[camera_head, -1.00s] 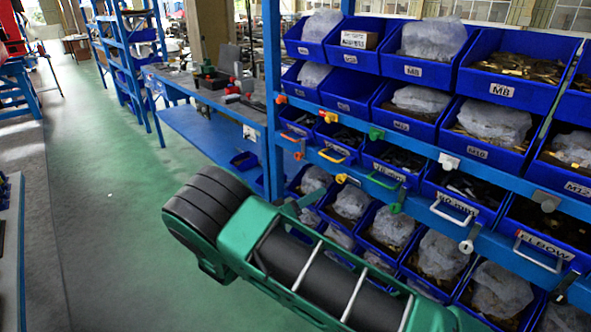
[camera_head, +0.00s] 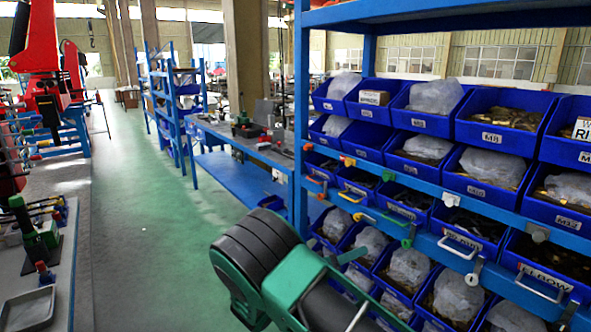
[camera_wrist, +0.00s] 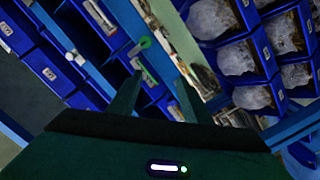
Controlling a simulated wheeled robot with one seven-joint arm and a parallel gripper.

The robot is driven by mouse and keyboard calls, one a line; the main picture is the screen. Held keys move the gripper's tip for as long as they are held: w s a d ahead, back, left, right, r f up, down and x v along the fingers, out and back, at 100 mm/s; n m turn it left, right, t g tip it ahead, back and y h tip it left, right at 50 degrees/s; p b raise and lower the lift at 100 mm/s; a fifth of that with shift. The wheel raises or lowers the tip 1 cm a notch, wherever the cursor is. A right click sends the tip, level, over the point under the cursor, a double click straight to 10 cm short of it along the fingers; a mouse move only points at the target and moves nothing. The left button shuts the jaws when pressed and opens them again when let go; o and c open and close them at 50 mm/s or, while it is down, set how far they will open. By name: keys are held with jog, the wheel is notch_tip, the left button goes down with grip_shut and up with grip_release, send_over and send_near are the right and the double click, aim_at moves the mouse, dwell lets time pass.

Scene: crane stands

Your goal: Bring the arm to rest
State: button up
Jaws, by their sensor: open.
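My gripper (camera_wrist: 158,100) shows in the wrist view as two green fingers, spread apart with nothing between them. Beyond the fingers are the blue rack and its bins, seen at a tilt. In the head view my green and black arm stands at the lower middle, in front of the rack; the gripper's fingers are out of that picture.
A blue rack of bins (camera_head: 490,135) with handles along its rails fills the right side. A workbench (camera_head: 240,143) stands behind it. A grey bench (camera_head: 62,260) with tools and a tray (camera_head: 28,308) is at left. Green floor (camera_head: 140,230) lies clear between.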

jog(key=s+d+r+m+g+y, duration=0.25)
jog(key=s+d+g, duration=0.35)
jog(key=d, duration=0.6)
jog(key=s+d+r+m+g+y, duration=0.2)
jog(key=s+d+r+g+y, duration=0.2)
jog(key=s+d, duration=0.6)
jog(key=s+d+r+y, duration=0.2)
jog(key=s+d, duration=0.1)
jog(key=s, duration=0.4)
jog(key=s+d+r+y, duration=0.1)
jog(key=s+d+y, duration=0.2)
jog(key=s, duration=0.3)
jog(key=s+a+r+y, duration=0.1)
jog(key=s+a, duration=0.1)
jog(key=s, duration=0.5)
jog(key=s+a+r+y, duration=0.1)
jog(key=s+a+y, duration=0.1)
jog(key=s, duration=0.5)
jog(key=shift+s+a+n+t, duration=0.2)
jog(key=shift+a+n+t, duration=0.05)
jog(key=shift+n+t, duration=0.15)
jog(key=shift+r+y, duration=0.1)
jog(key=shift+y, duration=0.15)
jog(key=shift+w+f, duration=0.25)
jog(key=shift+w, duration=0.45)
